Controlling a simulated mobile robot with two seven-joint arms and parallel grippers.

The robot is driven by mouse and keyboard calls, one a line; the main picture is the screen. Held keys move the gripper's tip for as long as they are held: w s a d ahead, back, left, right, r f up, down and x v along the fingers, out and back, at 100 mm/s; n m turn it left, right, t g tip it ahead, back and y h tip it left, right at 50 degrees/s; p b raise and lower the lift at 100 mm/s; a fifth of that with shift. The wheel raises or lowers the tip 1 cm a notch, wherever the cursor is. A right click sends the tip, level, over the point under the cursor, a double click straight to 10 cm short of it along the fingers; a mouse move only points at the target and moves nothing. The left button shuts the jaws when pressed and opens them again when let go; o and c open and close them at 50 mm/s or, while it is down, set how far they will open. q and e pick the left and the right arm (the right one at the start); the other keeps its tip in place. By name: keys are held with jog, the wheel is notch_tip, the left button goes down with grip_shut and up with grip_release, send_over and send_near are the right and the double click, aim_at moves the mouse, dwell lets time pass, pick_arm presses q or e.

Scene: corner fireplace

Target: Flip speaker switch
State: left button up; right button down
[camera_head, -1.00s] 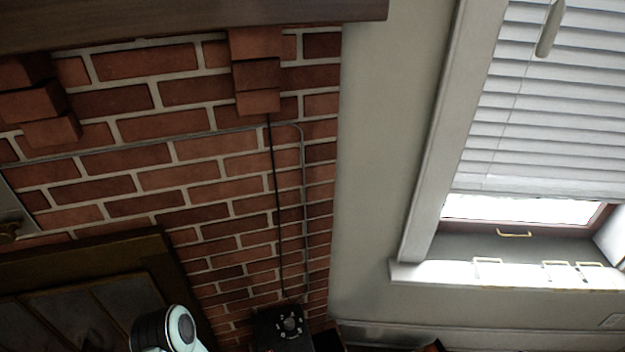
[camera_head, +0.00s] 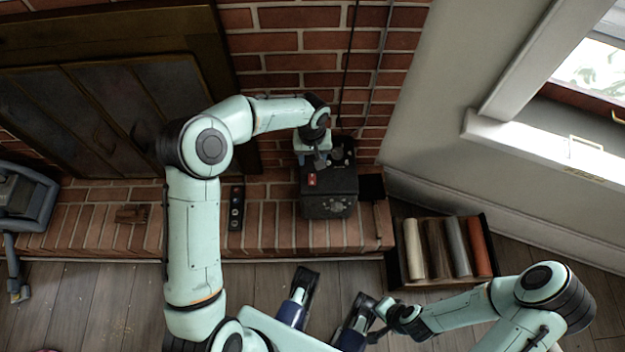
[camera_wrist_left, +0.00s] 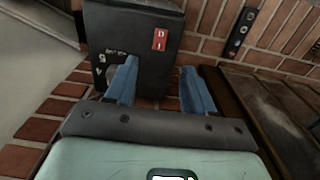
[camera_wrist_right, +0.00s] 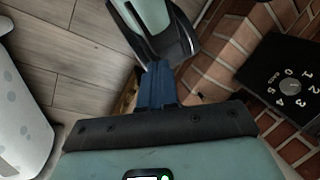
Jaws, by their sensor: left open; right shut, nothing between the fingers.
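The black speaker (camera_head: 342,190) stands on the brick hearth in front of the brick wall. A red switch (camera_head: 312,180) sits on its top, and it also shows in the left wrist view (camera_wrist_left: 160,40). My left gripper (camera_head: 318,162) is above the rear of the speaker. In the left wrist view its blue fingers (camera_wrist_left: 159,78) are apart and empty, with the switch appearing beyond the gap. Contact cannot be told. My right gripper (camera_wrist_right: 157,85) is shut and empty, low in front of the hearth. The right wrist view shows the speaker's numbered dial (camera_wrist_right: 292,84).
A dark strip with several round controls (camera_head: 236,208) lies left of the speaker on the hearth (camera_head: 275,230). A crate of coloured rolls (camera_head: 398,272) stands to the right. The fireplace doors (camera_head: 110,110) are at left. Cables run down the wall behind the speaker.

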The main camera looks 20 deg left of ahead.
aim_at(312, 181)
pick_arm(q)
notch_tip(312, 181, down, 13)
jog(key=shift+f+b, duration=0.1)
jog(key=shift+b, duration=1.1)
pick_arm(e)
jog(key=shift+t+h, duration=0.4)
jog(key=shift+t, duration=0.2)
jog(key=w+f, duration=0.1)
jog(key=w+d+f, duration=0.2)
jog(key=w, duration=0.1)
